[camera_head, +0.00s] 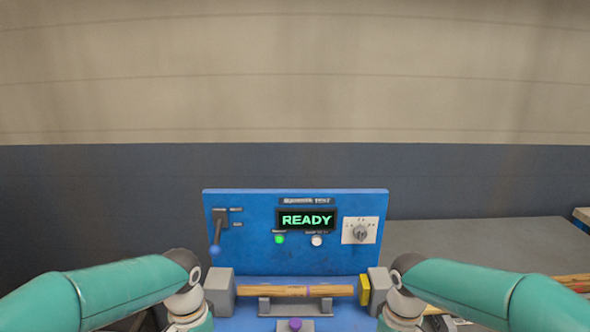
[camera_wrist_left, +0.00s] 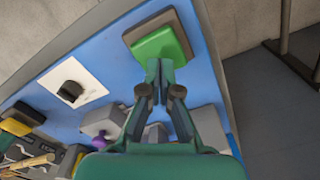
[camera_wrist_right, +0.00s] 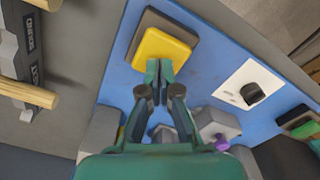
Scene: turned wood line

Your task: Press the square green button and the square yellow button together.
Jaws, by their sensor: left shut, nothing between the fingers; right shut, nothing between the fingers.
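The square green button (camera_wrist_left: 160,46) sits on a dark base on the blue panel in the left wrist view. My left gripper (camera_wrist_left: 161,68) is shut and empty, its tips overlapping the button's lower edge. The square yellow button (camera_wrist_right: 162,46) sits on a similar base in the right wrist view. My right gripper (camera_wrist_right: 159,66) is shut and empty, its tips at that button's lower edge. I cannot tell whether either gripper touches its button. The green button also shows at the right edge of the right wrist view (camera_wrist_right: 304,131). Neither button is clear in the head view.
A white plate with a black knob (camera_wrist_right: 251,94) lies between the buttons. A purple knob (camera_head: 295,324) stands below a wooden rod (camera_head: 295,291) held between grey blocks. The display (camera_head: 306,220) reads READY, above a lit green lamp (camera_head: 280,239). A lever (camera_head: 216,235) hangs left.

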